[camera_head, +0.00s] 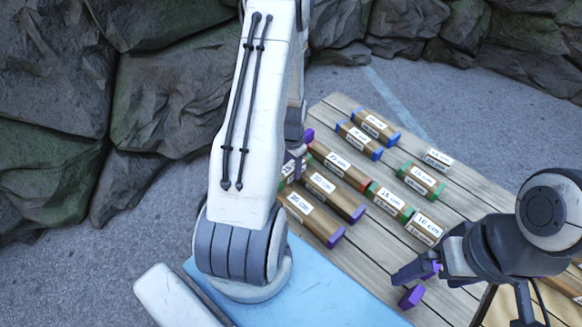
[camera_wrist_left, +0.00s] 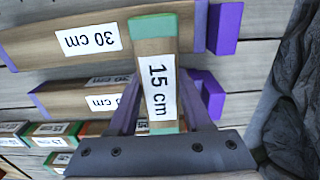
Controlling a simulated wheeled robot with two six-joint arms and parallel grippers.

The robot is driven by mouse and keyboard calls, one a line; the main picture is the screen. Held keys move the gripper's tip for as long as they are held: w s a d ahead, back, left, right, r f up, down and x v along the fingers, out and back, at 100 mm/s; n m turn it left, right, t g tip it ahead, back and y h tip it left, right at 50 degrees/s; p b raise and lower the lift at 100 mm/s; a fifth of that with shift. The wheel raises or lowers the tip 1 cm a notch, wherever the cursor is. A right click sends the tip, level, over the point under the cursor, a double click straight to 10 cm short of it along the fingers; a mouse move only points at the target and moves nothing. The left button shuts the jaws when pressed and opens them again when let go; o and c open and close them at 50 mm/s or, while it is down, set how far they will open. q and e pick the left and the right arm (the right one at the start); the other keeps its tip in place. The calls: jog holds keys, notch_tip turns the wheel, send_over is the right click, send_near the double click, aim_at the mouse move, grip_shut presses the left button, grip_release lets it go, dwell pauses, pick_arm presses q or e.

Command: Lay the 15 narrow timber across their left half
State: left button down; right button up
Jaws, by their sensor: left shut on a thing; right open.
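My left gripper (camera_wrist_left: 163,105) is shut on a 15 cm timber with green ends (camera_wrist_left: 158,45). In the left wrist view this timber points across two purple-ended 30 cm timbers (camera_wrist_left: 30,45) (camera_wrist_left: 60,97), near their purple ends. I cannot tell whether it touches them. In the head view the two 30 cm timbers (camera_head: 322,186) (camera_head: 305,208) lie side by side, partly hidden by my left arm. The held timber (camera_head: 287,171) shows only in part there. My right gripper (camera_head: 421,283) is open and empty over the table's near right.
The plank table (camera_head: 375,262) carries other labelled timbers: a red-ended one (camera_head: 341,165), green-ended ones (camera_head: 386,200) (camera_head: 421,181), blue-ended ones (camera_head: 360,140) (camera_head: 377,127), and short ones (camera_head: 424,228) (camera_head: 438,158). Rocks (camera_head: 160,100) stand behind. Bare planks lie between the timbers and my right gripper.

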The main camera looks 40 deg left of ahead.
pick_arm(q)
jog(key=shift+f, duration=0.4)
dwell(0.4)
jog(key=shift+c, duration=1.2)
grip_release()
notch_tip(320, 180, up, 10)
jog(key=shift+r, duration=0.25)
jog(key=shift+f, duration=0.15)
notch_tip(320, 180, down, 10)
jog(key=shift+f, duration=0.1)
jog(key=shift+r, duration=0.35)
